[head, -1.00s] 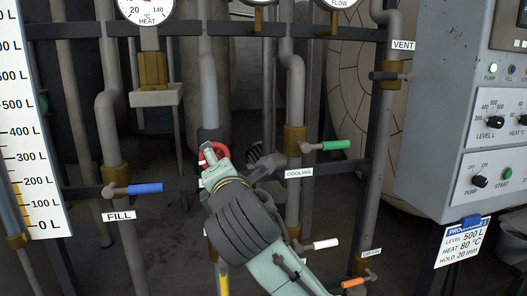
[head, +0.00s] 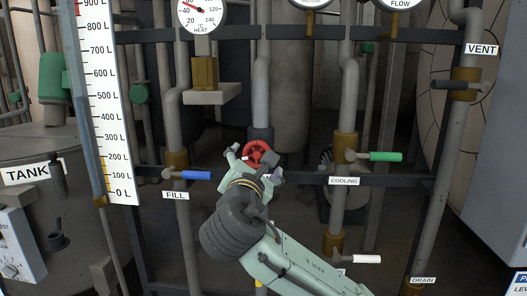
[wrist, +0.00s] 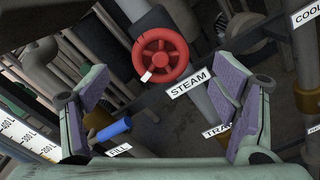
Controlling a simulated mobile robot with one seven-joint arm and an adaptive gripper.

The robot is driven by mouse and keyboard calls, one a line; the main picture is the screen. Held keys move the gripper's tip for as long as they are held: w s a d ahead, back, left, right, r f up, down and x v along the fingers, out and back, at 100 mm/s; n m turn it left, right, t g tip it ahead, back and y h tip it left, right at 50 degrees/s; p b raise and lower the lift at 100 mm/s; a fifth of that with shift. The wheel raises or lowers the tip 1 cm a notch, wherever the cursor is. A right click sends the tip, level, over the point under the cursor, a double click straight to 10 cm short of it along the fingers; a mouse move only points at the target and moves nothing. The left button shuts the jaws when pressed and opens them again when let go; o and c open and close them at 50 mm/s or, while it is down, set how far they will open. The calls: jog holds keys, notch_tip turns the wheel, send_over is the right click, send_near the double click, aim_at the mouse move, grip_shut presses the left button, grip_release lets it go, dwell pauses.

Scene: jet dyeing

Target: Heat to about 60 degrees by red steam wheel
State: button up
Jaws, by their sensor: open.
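The red steam wheel (head: 262,150) is on the vertical pipe in the middle of the head view, partly hidden by my gripper (head: 254,166). In the wrist view the whole wheel (wrist: 161,55) shows, with a white mark on its lower left rim and the STEAM label (wrist: 189,84) below right. My gripper (wrist: 163,88) is open and empty. Its fingers are wide apart, with the wheel in the gap above and beyond them; no contact shows. The HEAT dial (head: 202,13) is cut off at the top; its red needle points to the upper left.
The blue FILL handle (head: 192,175) is left of the wheel, the green COOLING handle (head: 380,156) right. A white handle (head: 362,259) is lower right. A black VENT handle (head: 455,85) is upper right. The level scale (head: 107,110) and tank (head: 30,140) stand left.

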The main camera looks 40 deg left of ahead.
aim_at(258, 154)
jog(key=p+x, duration=0.1)
jog(key=x, duration=0.6)
jog(key=shift+w+a, duration=0.1)
jog(key=shift+w, duration=0.2)
jog(key=shift+c, duration=0.2)
jog(key=c, duration=1.1)
jog(key=shift+c, duration=0.2)
